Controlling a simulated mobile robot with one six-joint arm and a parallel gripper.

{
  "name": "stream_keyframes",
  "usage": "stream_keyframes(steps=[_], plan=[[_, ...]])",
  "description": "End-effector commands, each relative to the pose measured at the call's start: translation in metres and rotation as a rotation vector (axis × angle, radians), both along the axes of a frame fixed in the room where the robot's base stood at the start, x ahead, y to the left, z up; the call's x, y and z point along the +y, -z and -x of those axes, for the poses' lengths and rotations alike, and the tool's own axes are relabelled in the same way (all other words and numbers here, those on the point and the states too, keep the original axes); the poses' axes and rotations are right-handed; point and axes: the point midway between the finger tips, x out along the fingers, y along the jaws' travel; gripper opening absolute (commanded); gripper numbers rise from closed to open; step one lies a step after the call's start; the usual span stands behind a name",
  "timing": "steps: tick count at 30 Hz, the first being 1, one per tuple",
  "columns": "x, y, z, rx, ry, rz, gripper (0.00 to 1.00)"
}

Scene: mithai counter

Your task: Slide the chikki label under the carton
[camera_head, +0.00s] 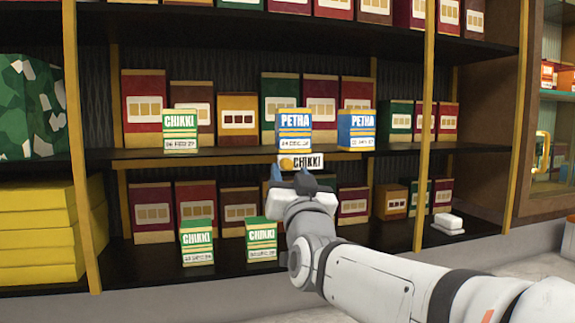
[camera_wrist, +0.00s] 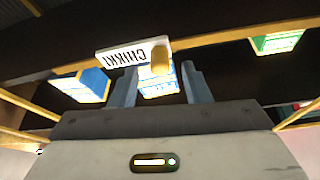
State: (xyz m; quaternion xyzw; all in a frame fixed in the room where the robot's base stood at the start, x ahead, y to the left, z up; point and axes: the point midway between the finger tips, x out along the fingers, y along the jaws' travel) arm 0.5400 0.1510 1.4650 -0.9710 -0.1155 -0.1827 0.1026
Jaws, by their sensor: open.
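The chikki label (camera_head: 302,162) is a white strip with an orange-gold knob at one end, on the middle shelf's front edge below a blue-and-white petha carton (camera_head: 294,131). The label shows upside down in the wrist view (camera_wrist: 125,56). Green-and-white chikki cartons stand at the left of the middle shelf (camera_head: 180,131) and on the lower shelf, left (camera_head: 196,243) and centre (camera_head: 261,239). My gripper (camera_head: 289,172) is open just below and in front of the label. In the wrist view its fingers point up toward the knob; I cannot tell whether they touch it.
A second petha carton (camera_head: 357,131) stands to the right on the middle shelf. Red, green and brown boxes line the back of the shelves. Gold uprights (camera_head: 426,120) divide the shelving. A small white block (camera_head: 448,222) lies at lower right. Yellow boxes (camera_head: 38,235) fill the left.

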Motion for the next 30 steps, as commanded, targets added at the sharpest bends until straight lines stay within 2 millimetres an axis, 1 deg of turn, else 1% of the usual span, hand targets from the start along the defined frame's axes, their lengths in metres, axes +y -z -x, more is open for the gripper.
stream_keyframes(steps=[1, 6, 15, 30], plan=[[0.002, -0.005, -0.007, 0.001, 0.000, 0.000, 0.43], [0.004, -0.008, -0.018, 0.001, 0.000, 0.000, 0.43], [0.005, -0.008, -0.019, 0.001, -0.002, 0.000, 0.42], [0.005, -0.008, -0.019, 0.001, -0.002, 0.000, 0.01]])
